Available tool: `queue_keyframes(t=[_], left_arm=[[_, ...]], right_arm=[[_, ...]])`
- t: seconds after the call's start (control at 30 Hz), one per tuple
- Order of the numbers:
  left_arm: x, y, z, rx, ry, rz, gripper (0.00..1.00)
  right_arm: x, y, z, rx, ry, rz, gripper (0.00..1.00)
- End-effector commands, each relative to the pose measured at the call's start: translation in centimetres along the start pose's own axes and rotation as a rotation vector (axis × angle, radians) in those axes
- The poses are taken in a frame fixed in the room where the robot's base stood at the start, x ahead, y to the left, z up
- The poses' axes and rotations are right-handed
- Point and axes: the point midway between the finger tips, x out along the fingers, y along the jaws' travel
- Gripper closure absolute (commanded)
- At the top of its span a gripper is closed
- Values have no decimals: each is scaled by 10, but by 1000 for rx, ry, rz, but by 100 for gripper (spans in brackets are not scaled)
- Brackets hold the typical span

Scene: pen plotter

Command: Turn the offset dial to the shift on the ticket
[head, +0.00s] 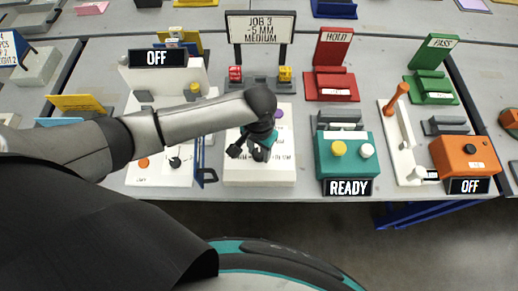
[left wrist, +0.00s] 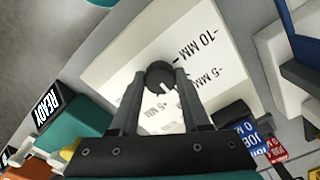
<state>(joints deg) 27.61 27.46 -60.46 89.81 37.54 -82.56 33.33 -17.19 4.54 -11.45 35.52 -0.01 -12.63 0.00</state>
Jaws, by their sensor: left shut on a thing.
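The job ticket (head: 260,27) stands at the back and reads JOB 3, -5 MM, MEDIUM. The offset dial's white panel (head: 258,180) lies in front of it, partly covered by my left gripper (head: 255,148). In the left wrist view, the dark round dial knob (left wrist: 160,73) sits between the fingers of my left gripper (left wrist: 158,84), which is shut on it. A white mark shows on the knob's lower side. Labels -10 MM and -5 MM show right of the knob; smaller print below is partly hidden. I cannot tell which label the mark meets.
A teal box (head: 345,160) with yellow and white buttons and a READY sign stands right of the panel. Red HOLD (head: 333,50) and green PASS (head: 435,60) stands are behind.

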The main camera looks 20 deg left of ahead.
Motion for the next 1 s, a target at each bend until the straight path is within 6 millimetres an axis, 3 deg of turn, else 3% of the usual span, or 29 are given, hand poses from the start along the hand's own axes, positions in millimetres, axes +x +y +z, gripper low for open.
queue_keyframes(t=[0.37, 1.0], left_arm=[[-3, 1, 0, -75, -2, 1, 100], [-3, 2, 1, -573, -5, 1, 100]], right_arm=[[-16, 0, -1, 0, -1, 0, 16], [-84, 2, -7, 0, -1, 0, 16]])
